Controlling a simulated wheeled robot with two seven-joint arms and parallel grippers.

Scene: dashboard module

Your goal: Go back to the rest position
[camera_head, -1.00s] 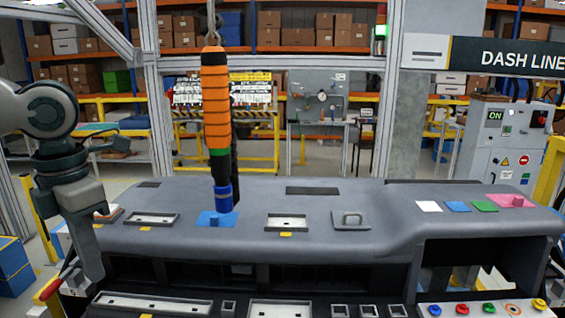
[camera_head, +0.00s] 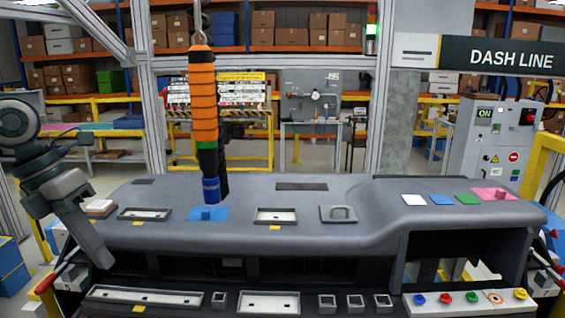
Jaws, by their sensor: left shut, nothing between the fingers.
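My left arm comes in at the left edge and its left gripper (camera_head: 104,262) points down at the left end of the grey dashboard module (camera_head: 300,242). The gripper is shut and empty. It shows side on, in front of the dashboard's left end. My right gripper is not in view. An orange tool (camera_head: 203,95) with a blue tip hangs upright over the blue pad (camera_head: 222,214) on the dashboard. Nothing holds it but its hanging line.
A row of coloured buttons (camera_head: 470,299) lies at the front right. A control cabinet (camera_head: 487,145) stands behind the right end. Red-tipped levers (camera_head: 47,283) stick out at the left side. White, blue, green and pink patches lie on the right of the dashboard top.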

